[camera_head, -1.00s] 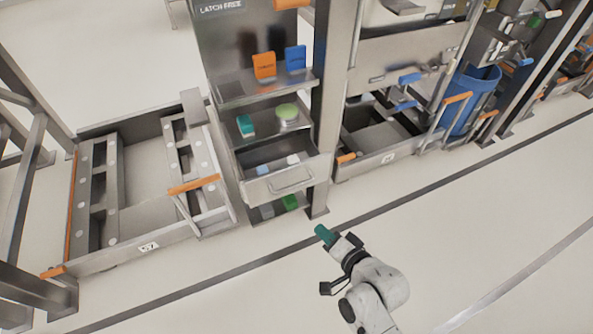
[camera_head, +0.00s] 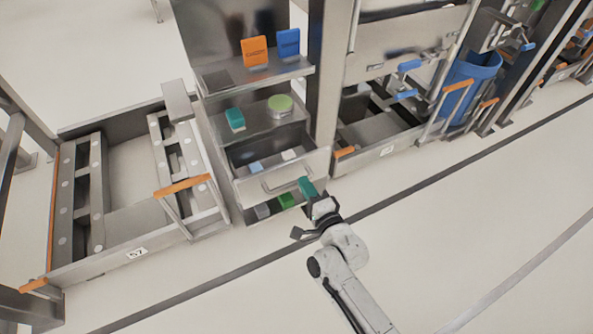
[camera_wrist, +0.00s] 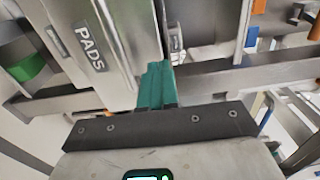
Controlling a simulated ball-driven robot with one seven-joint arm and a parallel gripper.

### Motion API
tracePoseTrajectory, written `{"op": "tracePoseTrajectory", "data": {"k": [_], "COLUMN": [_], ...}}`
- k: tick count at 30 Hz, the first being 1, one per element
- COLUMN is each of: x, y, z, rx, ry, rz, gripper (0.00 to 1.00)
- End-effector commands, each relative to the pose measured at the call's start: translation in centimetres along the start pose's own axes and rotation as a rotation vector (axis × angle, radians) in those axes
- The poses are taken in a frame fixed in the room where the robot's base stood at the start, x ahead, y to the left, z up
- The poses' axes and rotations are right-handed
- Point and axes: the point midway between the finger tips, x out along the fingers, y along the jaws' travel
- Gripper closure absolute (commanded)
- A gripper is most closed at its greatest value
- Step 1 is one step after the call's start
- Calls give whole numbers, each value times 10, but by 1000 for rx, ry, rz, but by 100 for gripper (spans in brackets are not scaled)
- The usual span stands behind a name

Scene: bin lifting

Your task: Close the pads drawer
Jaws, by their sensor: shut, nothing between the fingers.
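The pads drawer (camera_head: 285,182) is a grey metal drawer with a bar handle, low in the shelf unit. It stands pulled out, and a light blue item (camera_head: 256,167) and a white item (camera_head: 289,155) show inside. Its front, marked PADS, fills the upper left of the wrist view (camera_wrist: 110,62). My gripper (camera_head: 306,186) has teal fingers and is shut and empty. It is at the right end of the drawer front, and its fingertips also show beside the front's edge in the wrist view (camera_wrist: 157,82). I cannot tell whether they touch it.
A dark post (camera_head: 318,90) stands right of the shelf unit. A green block (camera_head: 286,200) and a grey block (camera_head: 262,211) lie on the shelf below the drawer. A large open metal tray (camera_head: 135,253) with an orange handle is at the left. The floor in front is clear.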

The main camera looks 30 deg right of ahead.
Motion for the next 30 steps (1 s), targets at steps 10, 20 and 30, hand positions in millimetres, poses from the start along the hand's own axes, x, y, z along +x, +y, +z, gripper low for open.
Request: {"op": "tracePoseTrajectory", "data": {"k": [10,20,30], "x": [51,59,70], "y": [0,0,2], "z": [0,0,0], "rx": [-1,-1,-1], "ry": [0,-1,-1], "rz": [-1,1,-2], "gripper": [100,100,100]}}
